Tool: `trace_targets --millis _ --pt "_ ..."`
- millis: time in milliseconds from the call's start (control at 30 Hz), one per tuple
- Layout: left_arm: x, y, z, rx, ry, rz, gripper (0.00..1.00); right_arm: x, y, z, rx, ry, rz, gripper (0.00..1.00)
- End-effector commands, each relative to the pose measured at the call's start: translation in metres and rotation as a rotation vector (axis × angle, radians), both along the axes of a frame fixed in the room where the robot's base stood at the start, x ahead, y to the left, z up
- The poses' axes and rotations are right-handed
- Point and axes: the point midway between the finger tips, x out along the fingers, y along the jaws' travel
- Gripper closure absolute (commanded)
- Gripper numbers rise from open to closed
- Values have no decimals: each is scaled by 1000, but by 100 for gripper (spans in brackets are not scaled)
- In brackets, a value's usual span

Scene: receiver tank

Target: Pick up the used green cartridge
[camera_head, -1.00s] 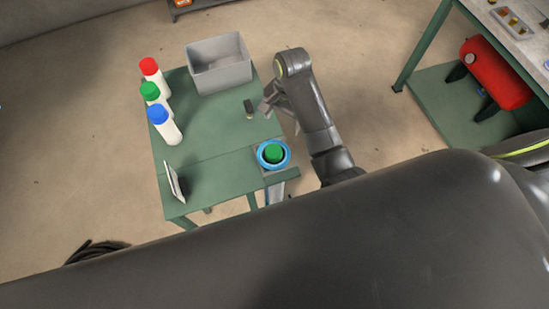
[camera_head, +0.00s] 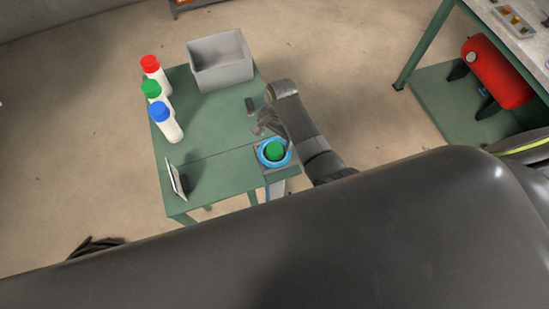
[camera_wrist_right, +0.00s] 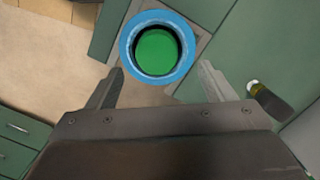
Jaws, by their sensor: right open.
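A round green top, which looks like the used green cartridge (camera_head: 273,152), sits inside a blue ring (camera_head: 262,162) at the table's front right corner. In the right wrist view the green top (camera_wrist_right: 157,50) lies recessed within the blue ring (camera_wrist_right: 128,50), ahead of the fingertips. My right gripper (camera_head: 262,125) is open and empty, just beyond the ring in the head view. Its two fingers (camera_wrist_right: 160,72) are spread to either side of the ring's near edge and appear apart from it. My left gripper is not in view.
White bottles with red, green (camera_head: 152,90) and blue caps stand on the green table's (camera_head: 215,130) left side. A grey bin (camera_head: 222,65) stands at the back. A small dark cylinder (camera_head: 249,106) is near the right edge. A tilted panel (camera_head: 176,180) stands front left.

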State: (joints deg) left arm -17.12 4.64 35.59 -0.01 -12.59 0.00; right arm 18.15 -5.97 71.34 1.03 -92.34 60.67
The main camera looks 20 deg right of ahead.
Motion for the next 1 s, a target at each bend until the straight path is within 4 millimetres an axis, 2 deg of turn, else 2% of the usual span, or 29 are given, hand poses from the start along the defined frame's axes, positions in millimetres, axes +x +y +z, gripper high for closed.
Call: trace_targets --millis 267,400,567,800,1000 --pt "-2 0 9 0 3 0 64 -7 2 -26 0 5 0 25" --pt "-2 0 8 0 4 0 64 -8 3 -42 -1 3 0 25" --pt "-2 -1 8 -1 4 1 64 -8 4 -50 -1 1 0 25" --pt "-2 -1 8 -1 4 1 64 -8 4 -51 0 0 -1 25" --pt "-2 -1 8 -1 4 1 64 -8 4 -51 0 0 -1 51"
